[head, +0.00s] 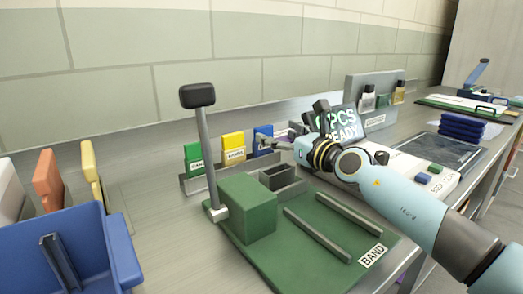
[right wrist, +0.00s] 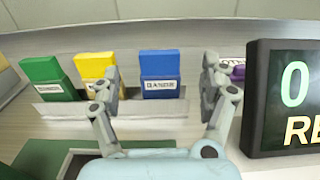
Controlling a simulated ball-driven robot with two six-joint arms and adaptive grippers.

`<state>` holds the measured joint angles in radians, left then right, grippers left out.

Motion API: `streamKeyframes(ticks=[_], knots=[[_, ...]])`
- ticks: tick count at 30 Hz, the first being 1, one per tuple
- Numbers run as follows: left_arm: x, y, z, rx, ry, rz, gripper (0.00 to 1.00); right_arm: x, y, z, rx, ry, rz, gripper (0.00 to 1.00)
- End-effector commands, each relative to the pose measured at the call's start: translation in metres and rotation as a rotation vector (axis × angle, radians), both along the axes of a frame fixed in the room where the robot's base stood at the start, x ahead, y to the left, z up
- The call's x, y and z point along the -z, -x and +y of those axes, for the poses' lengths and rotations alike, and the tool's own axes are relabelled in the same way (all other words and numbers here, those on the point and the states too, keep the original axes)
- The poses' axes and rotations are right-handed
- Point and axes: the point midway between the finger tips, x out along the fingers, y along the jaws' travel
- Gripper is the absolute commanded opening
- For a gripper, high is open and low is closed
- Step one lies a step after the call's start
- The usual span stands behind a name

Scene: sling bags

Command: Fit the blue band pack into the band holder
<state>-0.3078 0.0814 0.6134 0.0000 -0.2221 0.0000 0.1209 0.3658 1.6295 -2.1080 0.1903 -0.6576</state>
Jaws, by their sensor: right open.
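The blue band pack (right wrist: 159,72) stands upright with a white label in a grey rack (right wrist: 70,110), to the right of a green pack (right wrist: 42,78) and a yellow pack (right wrist: 97,70). In the head view the blue pack (head: 263,134) shows behind my right gripper (head: 268,142). In the right wrist view my right gripper (right wrist: 162,82) is open, with its fingers on either side of the blue pack and nothing held. I cannot tell how far the pack is from the fingers. The green band holder (head: 247,208) has a grey open-topped box (head: 290,184) at its back. My left gripper is not in view.
A display reading PCS READY (head: 343,122) stands close right of my right gripper. A lever with a black knob (head: 197,96) rises at the holder's left. A blue bin (head: 115,250) is at front left. Blue stacked items (head: 462,127) lie at far right.

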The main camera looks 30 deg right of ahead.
Motion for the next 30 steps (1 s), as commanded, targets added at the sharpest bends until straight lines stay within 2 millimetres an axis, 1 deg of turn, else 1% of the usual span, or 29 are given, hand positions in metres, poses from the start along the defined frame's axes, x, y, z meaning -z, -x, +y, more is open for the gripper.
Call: streamKeyframes(ticks=[1, 4, 7, 11, 15, 23, 26, 30], knots=[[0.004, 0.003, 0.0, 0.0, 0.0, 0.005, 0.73, 0.001, -0.006, 0.001, 0.0, -0.002, -0.001, 0.79], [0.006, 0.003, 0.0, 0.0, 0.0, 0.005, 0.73, 0.001, -0.013, 0.002, -0.001, -0.001, 0.0, 0.79], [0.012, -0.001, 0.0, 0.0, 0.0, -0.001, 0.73, 0.003, -0.024, 0.004, 0.0, -0.002, -0.002, 0.79], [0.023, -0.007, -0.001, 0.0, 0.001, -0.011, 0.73, 0.007, -0.045, 0.008, -0.001, -0.003, -0.002, 0.79], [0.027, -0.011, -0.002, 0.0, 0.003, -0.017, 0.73, 0.006, -0.061, 0.01, -0.001, -0.002, 0.0, 0.79], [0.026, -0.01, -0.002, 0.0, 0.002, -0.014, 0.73, 0.004, -0.064, 0.01, -0.001, -0.001, 0.0, 0.79], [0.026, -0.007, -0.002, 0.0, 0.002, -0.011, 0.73, 0.004, -0.064, 0.01, -0.001, -0.001, 0.0, 0.67], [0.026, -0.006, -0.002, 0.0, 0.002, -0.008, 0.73, 0.004, -0.063, 0.01, -0.001, -0.001, 0.0, 0.49]])
